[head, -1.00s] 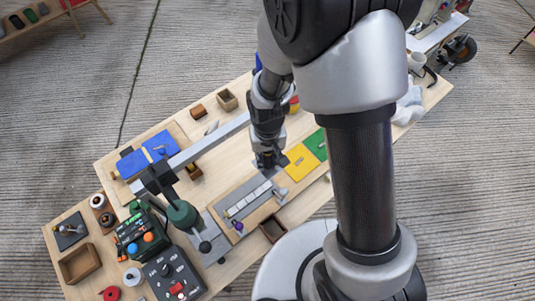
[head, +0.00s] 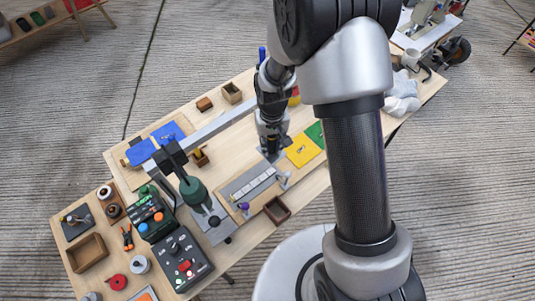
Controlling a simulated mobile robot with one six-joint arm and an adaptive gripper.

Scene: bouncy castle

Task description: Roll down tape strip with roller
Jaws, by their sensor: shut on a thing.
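The tape strip (head: 252,188) is a pale, segmented band lying along a grey board (head: 232,188) near the front edge of the workbench. My gripper (head: 272,157) points down at the far right end of this board. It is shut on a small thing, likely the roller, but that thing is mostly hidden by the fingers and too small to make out. I cannot tell whether it touches the strip. A pale upright fitting (head: 284,180) and a purple-topped one (head: 245,207) stand at the board's near side.
Yellow (head: 302,151) and green (head: 316,133) panels lie right of the board. An open brown box (head: 277,210) sits at the front edge. A dark green press-like head (head: 194,189) on a grey beam (head: 215,126) stands left. Control boxes (head: 178,262) fill the left end.

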